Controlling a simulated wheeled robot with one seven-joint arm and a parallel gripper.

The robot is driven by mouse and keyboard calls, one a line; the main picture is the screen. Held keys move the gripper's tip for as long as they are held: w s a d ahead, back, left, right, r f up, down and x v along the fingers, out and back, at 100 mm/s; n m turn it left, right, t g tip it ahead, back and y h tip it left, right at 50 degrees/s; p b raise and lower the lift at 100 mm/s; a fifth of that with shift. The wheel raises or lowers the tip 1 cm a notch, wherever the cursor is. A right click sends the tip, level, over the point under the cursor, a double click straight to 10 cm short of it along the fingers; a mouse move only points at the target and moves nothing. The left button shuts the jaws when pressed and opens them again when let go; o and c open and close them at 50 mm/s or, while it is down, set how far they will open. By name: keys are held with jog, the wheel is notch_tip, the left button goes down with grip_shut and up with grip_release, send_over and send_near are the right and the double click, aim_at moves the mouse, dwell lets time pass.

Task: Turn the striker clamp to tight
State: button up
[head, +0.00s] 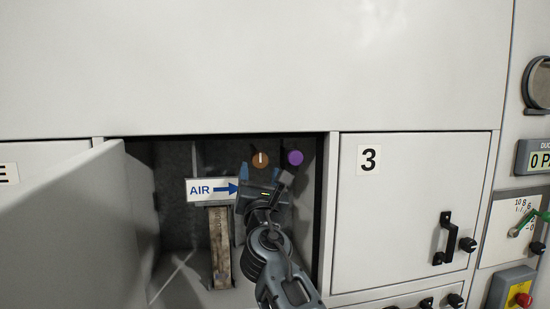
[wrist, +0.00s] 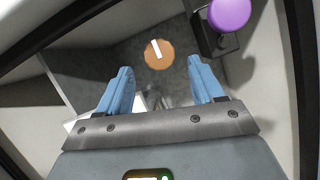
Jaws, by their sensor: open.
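A round orange-brown knob (head: 260,160) with a white pointer line is at the back of the open compartment. It also shows in the wrist view (wrist: 159,54), ahead of and between my fingertips, with its line near upright and tilted slightly. A purple round knob (head: 295,158) sits to its right, on a dark bracket, and shows at the top right of the wrist view (wrist: 230,14). No label shows which one is the striker clamp. My gripper (head: 259,171) is inside the compartment, just below the orange knob. Its blue fingers (wrist: 159,67) are open and empty, apart from both knobs.
An open door (head: 80,225) stands left of the compartment. Inside are an AIR arrow sign (head: 212,189) and a worn upright strip (head: 220,248). Closed door 3 (head: 400,210) is on the right. The compartment walls are close around my gripper.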

aim_at(260, 156)
jog(key=shift+w+r, duration=0.4)
jog(key=shift+w, duration=0.2)
jog(key=shift+b+x, duration=1.05)
jog(key=shift+x, duration=2.3)
jog(key=shift+c, duration=0.5)
jog(key=c, duration=0.9)
jog(key=shift+o, duration=0.2)
